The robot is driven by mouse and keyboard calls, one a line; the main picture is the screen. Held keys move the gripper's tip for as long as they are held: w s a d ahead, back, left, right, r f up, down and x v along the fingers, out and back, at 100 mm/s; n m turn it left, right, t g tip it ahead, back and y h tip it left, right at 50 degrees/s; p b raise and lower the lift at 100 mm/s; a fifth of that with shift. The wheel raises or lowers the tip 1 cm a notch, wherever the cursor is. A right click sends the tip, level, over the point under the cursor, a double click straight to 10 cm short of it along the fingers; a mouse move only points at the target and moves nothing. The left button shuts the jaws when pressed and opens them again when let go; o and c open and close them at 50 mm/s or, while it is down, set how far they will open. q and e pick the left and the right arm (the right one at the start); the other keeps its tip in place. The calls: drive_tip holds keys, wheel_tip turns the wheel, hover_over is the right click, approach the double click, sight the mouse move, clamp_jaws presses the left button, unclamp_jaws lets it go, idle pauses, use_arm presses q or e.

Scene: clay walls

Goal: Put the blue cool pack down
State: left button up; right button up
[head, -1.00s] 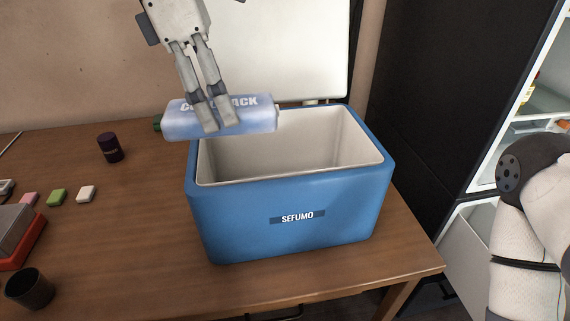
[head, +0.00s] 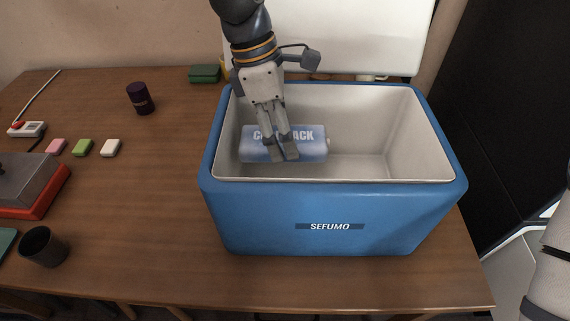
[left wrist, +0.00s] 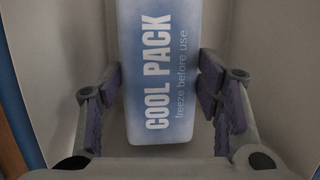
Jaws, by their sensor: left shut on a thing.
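The blue cool pack (head: 314,147) is inside the open blue cool box (head: 270,218), in the left part of its pale interior. My left gripper (head: 284,152) reaches down into the box and is shut on the pack. In the left wrist view the pack (left wrist: 160,60) lies between the two fingers, its "COOL PACK" lettering showing. Whether the pack touches the box floor cannot be told. My right gripper is out of view; only part of my right arm shows at the right edge.
The box's lid (head: 340,35) stands open behind it. A dark green case (head: 204,74) lies behind the box's left corner. A dark purple cup (head: 140,98), small coloured blocks (head: 82,147) and a black cup (head: 45,247) stand to the left. Bare table lies between.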

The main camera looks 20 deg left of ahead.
use_arm(q)
wheel_tip(320, 180, down, 10)
drive_tip(key=shift+r+b, duration=0.15)
drive_tip(key=shift+b, duration=0.35)
drive_tip(key=shift+r, duration=0.1)
drive_tip(key=o, duration=1.4)
drive_tip(key=p+v, duration=0.1)
drive_tip(key=v, duration=0.6)
drive_tip(key=shift+a+r, duration=0.1)
drive_tip(key=shift+r, duration=0.15)
